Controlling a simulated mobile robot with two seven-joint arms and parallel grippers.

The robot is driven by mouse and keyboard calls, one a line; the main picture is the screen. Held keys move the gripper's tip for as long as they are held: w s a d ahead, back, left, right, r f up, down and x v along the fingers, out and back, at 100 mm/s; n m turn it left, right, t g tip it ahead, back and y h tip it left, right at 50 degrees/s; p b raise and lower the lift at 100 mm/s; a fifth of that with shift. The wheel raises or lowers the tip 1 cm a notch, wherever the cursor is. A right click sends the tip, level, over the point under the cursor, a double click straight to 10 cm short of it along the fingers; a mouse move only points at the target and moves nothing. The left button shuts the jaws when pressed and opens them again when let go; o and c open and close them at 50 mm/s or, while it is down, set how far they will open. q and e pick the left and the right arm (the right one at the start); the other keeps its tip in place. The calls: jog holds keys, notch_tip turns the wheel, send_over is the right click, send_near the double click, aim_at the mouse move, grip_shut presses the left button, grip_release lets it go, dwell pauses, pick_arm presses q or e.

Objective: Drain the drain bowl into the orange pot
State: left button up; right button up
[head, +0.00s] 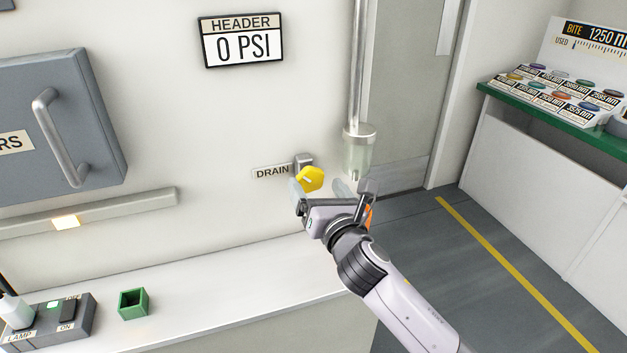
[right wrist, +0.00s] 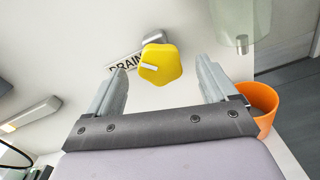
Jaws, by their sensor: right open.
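A yellow drain knob (head: 311,178) sits on a grey valve beside the "DRAIN" label on the wall. The clear drain bowl (head: 358,155) hangs at the bottom of a vertical pipe, right of the knob; its lower end also shows in the right wrist view (right wrist: 242,44). The orange pot (right wrist: 259,106) is below the bowl; in the head view my arm hides most of it. My right gripper (head: 322,188) is open and empty, with the knob just ahead of and between its fingertips. The knob shows there in the right wrist view (right wrist: 160,65). My left gripper is not in view.
A white counter (head: 230,290) runs along the wall, with a green open box (head: 133,304) and a lamp switch box (head: 50,322) at left. A grey cabinet with a handle (head: 60,137) and a "0 PSI" sign (head: 241,40) are on the wall. Floor is clear at right.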

jog(key=shift+v, duration=1.65)
